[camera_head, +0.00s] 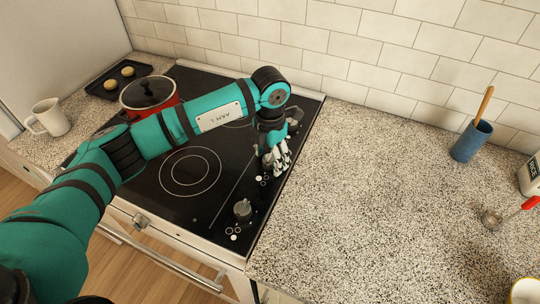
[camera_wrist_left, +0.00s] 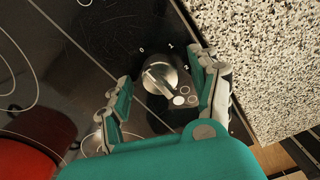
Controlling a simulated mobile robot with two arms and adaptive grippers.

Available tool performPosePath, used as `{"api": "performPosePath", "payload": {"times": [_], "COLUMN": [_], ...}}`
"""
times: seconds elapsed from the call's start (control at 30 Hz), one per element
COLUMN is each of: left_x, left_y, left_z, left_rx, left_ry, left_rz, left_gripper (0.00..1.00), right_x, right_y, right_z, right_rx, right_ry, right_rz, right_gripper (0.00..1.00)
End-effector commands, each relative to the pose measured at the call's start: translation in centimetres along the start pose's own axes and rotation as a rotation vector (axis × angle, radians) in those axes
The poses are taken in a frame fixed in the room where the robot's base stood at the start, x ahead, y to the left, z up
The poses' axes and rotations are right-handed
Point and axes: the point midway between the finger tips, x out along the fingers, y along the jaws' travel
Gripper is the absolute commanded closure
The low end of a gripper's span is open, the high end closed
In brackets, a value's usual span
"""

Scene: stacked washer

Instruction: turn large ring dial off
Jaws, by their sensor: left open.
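The black cooktop (camera_head: 150,190) has ring markings and a strip of dials along its right side. In the left wrist view, a round silver dial (camera_wrist_left: 160,76) with a raised bar grip sits between my left gripper's fingers, with marks 0, 1 and 2 around it. Its bar lies diagonally, from upper left to lower right. My left gripper (camera_head: 277,158) is open over the dial strip, its fingers on either side of this dial; I cannot tell whether they touch it. In the head view the gripper hides this dial. My right gripper is not in view.
Another dial (camera_head: 242,209) stands nearer the front edge. A red pot (camera_head: 150,95) with a black lid is at the cooktop's back left. A white mug (camera_head: 50,117) and a tray (camera_head: 118,68) stand left. A blue cup (camera_head: 471,142) stands on the mostly clear right counter.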

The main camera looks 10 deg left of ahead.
Motion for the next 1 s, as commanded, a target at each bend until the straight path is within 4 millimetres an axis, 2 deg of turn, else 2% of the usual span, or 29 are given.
{"api": "performPosePath", "payload": {"times": [0.17, 0.6, 0.8, 1.0], "left_x": [-1.6, -10.2, -11.8, -12.0], "left_y": [0.1, 0.0, 0.0, 0.0], "left_z": [0.1, 0.1, 0.0, 0.0], "left_rx": [0.0, 0.0, 0.0, 0.0], "left_ry": [-0.004, -0.003, -0.001, 0.0], "left_rz": [0.002, 0.001, 0.0, 0.0], "left_gripper": [0.38, 0.38, 0.38, 0.38], "right_x": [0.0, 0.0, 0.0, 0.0], "right_y": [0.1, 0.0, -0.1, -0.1], "right_z": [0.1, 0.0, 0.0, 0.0], "right_rx": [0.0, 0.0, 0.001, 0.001], "right_ry": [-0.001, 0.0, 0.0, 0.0], "right_rz": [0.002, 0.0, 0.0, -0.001], "right_gripper": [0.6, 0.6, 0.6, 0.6]}}
